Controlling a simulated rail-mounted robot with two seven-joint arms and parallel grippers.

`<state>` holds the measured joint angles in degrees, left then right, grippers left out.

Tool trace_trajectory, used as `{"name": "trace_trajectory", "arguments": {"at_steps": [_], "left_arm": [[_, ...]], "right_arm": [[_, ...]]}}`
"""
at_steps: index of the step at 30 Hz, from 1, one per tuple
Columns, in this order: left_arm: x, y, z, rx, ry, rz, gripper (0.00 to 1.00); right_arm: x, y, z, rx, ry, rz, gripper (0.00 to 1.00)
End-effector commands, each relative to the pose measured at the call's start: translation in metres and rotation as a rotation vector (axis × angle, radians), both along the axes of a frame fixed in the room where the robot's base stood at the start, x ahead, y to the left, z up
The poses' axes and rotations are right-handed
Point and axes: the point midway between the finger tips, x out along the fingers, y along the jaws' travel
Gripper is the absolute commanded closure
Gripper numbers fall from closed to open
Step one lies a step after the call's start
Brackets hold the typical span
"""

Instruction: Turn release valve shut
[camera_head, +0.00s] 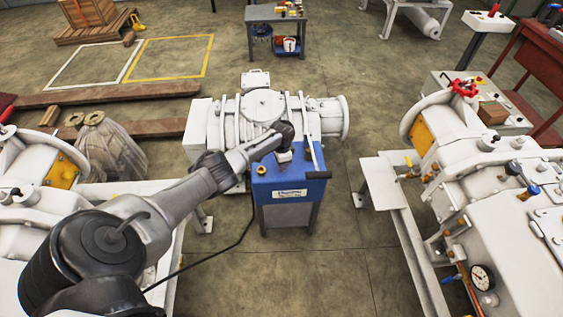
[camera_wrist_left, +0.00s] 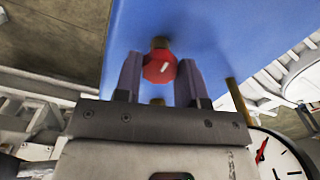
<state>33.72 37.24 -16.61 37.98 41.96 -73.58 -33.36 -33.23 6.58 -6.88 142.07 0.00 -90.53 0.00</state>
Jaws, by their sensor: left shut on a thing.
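The release valve shows as a small red knob (camera_wrist_left: 160,67) with a white mark and a brass stem, in front of a blue panel (camera_wrist_left: 215,45) in the left wrist view. My left gripper (camera_wrist_left: 159,80) has one finger on each side of the red knob and is shut on it. In the head view my left gripper (camera_head: 284,156) is at the top of the blue cart (camera_head: 290,190), and the knob is hidden there. My right gripper is in neither view.
A white pump (camera_head: 262,105) stands right behind the blue cart. A black cable (camera_head: 215,250) runs along the floor. Floor in front of the cart is clear.

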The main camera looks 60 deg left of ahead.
Motion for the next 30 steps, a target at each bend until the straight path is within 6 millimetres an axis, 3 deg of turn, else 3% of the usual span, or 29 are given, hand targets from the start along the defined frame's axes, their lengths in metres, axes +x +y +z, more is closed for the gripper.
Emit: {"name": "trace_trajectory", "arguments": {"at_steps": [9, 10, 17, 25, 30], "left_arm": [[0.001, 0.0, 0.001, 0.0, -0.001, -0.003, 0.87], [0.001, 0.0, 0.001, 0.0, -0.001, -0.003, 0.6], [0.0, 0.0, 0.0, 0.0, -0.001, -0.002, 0.38], [0.0, 0.0, 0.002, 0.0, 0.0, -0.001, 0.37], [0.001, 0.001, 0.021, 0.002, -0.002, -0.002, 0.37]], "right_arm": [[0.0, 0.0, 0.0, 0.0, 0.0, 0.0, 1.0], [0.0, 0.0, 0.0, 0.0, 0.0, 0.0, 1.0], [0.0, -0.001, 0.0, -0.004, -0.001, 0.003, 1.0], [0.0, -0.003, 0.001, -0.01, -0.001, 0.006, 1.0], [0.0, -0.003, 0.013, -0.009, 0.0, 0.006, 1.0]]}}
